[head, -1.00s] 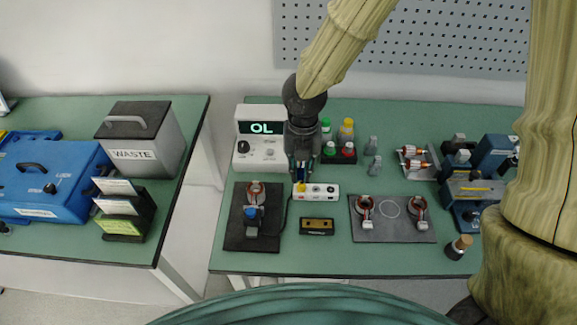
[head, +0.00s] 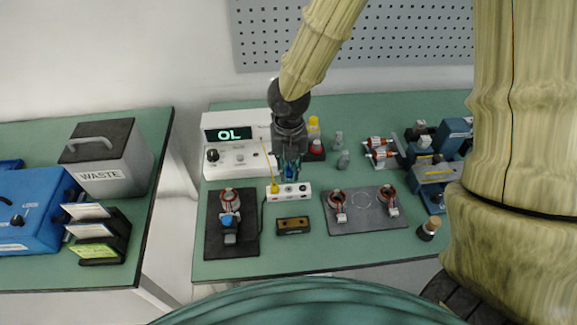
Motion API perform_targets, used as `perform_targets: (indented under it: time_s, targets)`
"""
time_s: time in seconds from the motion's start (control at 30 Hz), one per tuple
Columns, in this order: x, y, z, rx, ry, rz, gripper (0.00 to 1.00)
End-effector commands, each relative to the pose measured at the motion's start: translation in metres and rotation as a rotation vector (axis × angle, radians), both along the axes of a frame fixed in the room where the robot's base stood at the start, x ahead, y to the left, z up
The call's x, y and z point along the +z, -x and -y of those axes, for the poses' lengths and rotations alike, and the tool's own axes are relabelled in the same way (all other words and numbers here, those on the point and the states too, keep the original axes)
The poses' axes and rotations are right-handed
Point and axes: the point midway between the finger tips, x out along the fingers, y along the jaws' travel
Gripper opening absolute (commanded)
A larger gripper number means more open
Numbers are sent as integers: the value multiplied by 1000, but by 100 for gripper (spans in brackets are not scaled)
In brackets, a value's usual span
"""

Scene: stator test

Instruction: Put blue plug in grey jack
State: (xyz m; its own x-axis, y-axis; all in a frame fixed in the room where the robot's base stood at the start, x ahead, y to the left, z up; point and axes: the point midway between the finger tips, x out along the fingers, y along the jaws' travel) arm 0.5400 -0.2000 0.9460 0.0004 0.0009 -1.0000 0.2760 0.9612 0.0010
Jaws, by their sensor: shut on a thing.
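My gripper (head: 291,178) points down over the middle of the small white jack box (head: 282,198), shut on a small blue piece at its fingertips that looks like the blue plug. The fingers hide most of it. The box carries a yellow plug (head: 274,188) at its left end, with a thin yellow lead rising from it. Small dark round sockets (head: 303,188) show on the box top to the right. I cannot tell which is the grey jack, nor whether the plug touches the box.
A meter reading "OL" (head: 240,160) stands behind left. A dark mat with a stator and blue part (head: 228,220) is at left. A black-and-tan block (head: 293,226) lies in front of the box. A grey mat with two coils (head: 368,222) is at right; bottles stand behind.

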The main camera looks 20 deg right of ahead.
Motion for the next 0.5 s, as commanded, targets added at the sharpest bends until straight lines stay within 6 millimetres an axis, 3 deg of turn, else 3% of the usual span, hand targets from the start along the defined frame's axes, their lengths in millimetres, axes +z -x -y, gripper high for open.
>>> perform_targets:
  time_s: [0.5]
  targets:
    - [-33,0,0,0,-1,0,0]
